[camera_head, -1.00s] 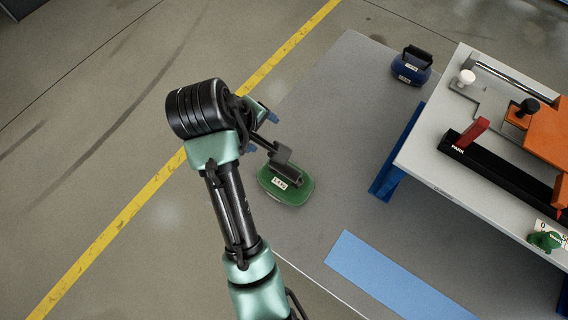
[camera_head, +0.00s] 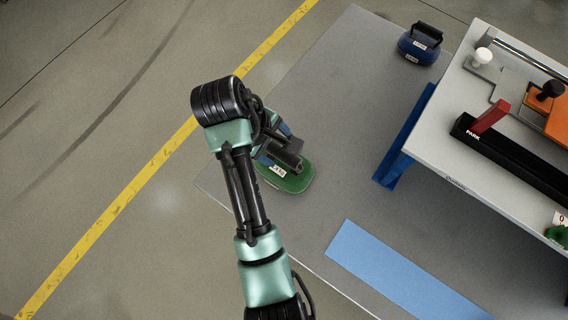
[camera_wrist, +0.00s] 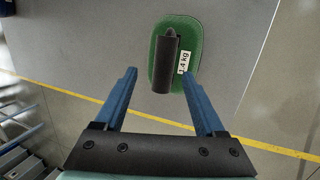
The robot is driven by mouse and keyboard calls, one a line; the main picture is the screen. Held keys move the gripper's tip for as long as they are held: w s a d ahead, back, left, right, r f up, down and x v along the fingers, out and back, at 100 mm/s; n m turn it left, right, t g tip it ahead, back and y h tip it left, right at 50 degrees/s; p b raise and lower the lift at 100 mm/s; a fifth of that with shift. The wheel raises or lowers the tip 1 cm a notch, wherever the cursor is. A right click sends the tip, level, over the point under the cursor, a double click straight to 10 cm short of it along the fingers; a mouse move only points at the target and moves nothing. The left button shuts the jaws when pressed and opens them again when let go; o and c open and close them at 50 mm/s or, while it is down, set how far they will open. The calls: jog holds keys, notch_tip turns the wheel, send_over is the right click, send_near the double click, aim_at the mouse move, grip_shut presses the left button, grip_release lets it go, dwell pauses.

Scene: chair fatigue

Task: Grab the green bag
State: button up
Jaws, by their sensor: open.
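The green bag (camera_head: 297,181) lies on the grey mat, with a black handle on top and a white weight label. In the wrist view the green bag (camera_wrist: 187,39) is ahead of the fingers, its label reading 1.4 kg and its dark handle (camera_wrist: 166,62) pointing back toward the jaws. My gripper (camera_wrist: 168,84) is open and empty, its two blue fingers spread on either side of the handle's line. The fingertips appear short of the bag's body. In the head view my arm partly hides the bag and most of the gripper.
A blue bag (camera_head: 420,44) stands at the mat's far end. A workbench (camera_head: 440,150) with a blue leg (camera_head: 391,170) stands to the right. A light blue strip (camera_head: 400,280) lies in front. The grey mat (camera_head: 330,90) is otherwise clear around the green bag.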

aim_at(282, 154)
jog(key=x, duration=0.3)
jog(key=shift+s+d+f+p, duration=0.15)
jog(key=shift+s+f+p, duration=0.2)
jog(key=shift+f, duration=0.1)
jog(key=shift+w+d+f, duration=0.1)
jog(key=shift+d+f, duration=0.05)
jog(key=shift+f, duration=0.4)
grip_shut()
dwell(0.5)
jog(key=shift+w+r, duration=0.15)
jog(key=shift+r, duration=0.05)
